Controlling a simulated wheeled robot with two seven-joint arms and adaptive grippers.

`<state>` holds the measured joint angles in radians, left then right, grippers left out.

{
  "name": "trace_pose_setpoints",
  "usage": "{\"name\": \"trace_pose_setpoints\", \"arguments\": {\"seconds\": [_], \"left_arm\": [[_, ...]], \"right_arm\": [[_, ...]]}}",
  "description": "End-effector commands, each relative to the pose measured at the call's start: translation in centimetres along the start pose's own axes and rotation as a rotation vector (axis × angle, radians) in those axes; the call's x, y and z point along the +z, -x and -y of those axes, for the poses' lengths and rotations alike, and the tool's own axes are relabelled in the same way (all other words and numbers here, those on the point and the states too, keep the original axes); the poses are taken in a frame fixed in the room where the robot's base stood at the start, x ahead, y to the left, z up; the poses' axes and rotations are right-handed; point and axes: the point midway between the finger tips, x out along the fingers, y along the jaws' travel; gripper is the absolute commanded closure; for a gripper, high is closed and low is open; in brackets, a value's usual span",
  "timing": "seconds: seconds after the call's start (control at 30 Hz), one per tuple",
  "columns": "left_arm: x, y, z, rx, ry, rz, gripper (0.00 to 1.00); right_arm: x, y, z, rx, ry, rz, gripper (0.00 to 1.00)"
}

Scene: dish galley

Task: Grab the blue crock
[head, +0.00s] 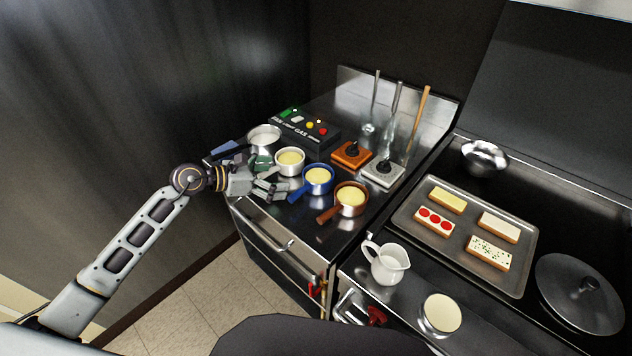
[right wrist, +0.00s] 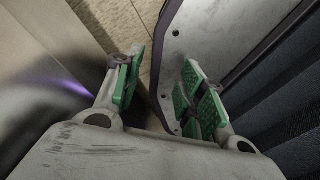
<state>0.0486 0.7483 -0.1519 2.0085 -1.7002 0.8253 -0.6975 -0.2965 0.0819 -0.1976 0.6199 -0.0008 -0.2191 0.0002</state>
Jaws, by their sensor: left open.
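The blue crock (head: 318,181) is a small round pot with pale yellow contents and a blue handle pointing toward the lower left. It stands upright on the steel counter, between a cream crock (head: 290,163) and a brown crock (head: 351,198). My left gripper (head: 274,177) is open, just left of the blue crock. Its fingers reach near the cream crock and the blue handle; whether they touch either is unclear. My right gripper (right wrist: 160,88) is open and empty in the right wrist view, with green pads apart.
A pale crock (head: 264,136) stands behind the left gripper. A black control box (head: 304,131), two square blocks and upright utensils stand at the back. A white jug (head: 387,263) and a tray (head: 408,219) of decorated slices are to the right. A dark wall rises at left.

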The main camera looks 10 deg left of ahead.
Motion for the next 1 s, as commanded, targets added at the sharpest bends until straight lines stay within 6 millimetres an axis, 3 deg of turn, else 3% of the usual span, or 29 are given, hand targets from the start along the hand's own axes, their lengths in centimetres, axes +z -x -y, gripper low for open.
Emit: {"name": "trace_pose_setpoints", "arguments": {"seconds": [0.6,1.0], "left_arm": [[0.1,-5.7,0.0,-0.001,0.002,0.002,0.0],[0.1,-6.3,0.1,-0.001,0.0,0.001,0.0]], "right_arm": [[0.2,1.1,0.5,-0.006,0.001,0.005,0.6],[0.2,1.1,0.5,-0.005,0.001,0.005,0.6]]}}
